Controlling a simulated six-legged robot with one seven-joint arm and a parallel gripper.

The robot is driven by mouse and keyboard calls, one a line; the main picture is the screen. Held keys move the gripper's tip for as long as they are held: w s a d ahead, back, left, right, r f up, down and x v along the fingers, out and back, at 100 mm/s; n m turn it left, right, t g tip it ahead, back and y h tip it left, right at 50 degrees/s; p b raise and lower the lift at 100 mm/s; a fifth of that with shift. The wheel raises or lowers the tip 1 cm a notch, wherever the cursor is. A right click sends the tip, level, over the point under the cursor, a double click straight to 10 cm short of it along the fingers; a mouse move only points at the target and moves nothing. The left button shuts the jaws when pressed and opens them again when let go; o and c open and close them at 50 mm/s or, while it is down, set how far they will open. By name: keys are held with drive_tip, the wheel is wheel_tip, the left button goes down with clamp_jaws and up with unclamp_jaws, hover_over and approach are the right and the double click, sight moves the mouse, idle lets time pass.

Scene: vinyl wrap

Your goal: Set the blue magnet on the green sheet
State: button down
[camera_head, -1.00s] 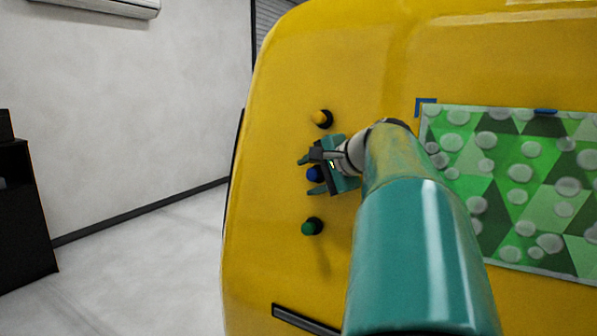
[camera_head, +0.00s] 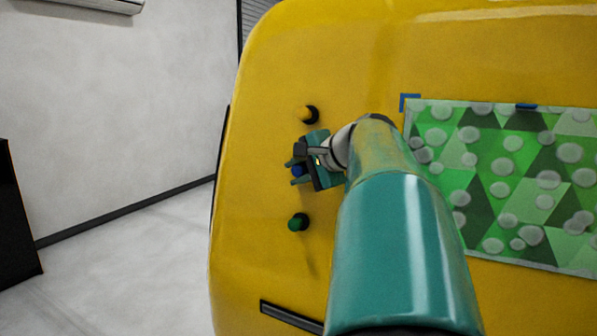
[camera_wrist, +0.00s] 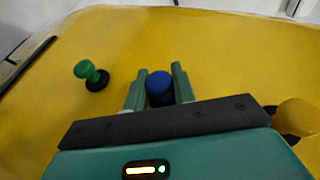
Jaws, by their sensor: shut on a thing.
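The blue magnet (camera_head: 297,171) is between the fingers of my gripper (camera_head: 298,172), in front of the yellow panel's left part. In the wrist view the blue magnet (camera_wrist: 159,86) sits between the two teal fingers of my gripper (camera_wrist: 159,88), which is shut on it. I cannot tell whether the magnet still touches the panel. The green sheet (camera_head: 505,180), patterned with triangles and pale dots, lies on the panel at the right. My arm hides part of its lower left.
A yellow magnet (camera_head: 305,114) is above my gripper and a green magnet (camera_head: 298,222) below it, both on the yellow panel (camera_head: 350,50). Blue corner tape (camera_head: 409,101) marks the sheet's upper left. A dark slot (camera_head: 290,318) lies low on the panel.

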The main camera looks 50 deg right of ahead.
drive_tip(key=shift+s+a+r, duration=0.15)
drive_tip(key=shift+a, duration=0.35)
idle(0.3)
drive_tip(key=s+a+r, duration=0.1)
drive_tip(key=s+a, duration=0.1)
drive_tip(key=a, duration=0.4)
drive_tip(key=shift+a, duration=0.25)
idle(0.9)
drive_tip(key=shift+r, duration=0.1)
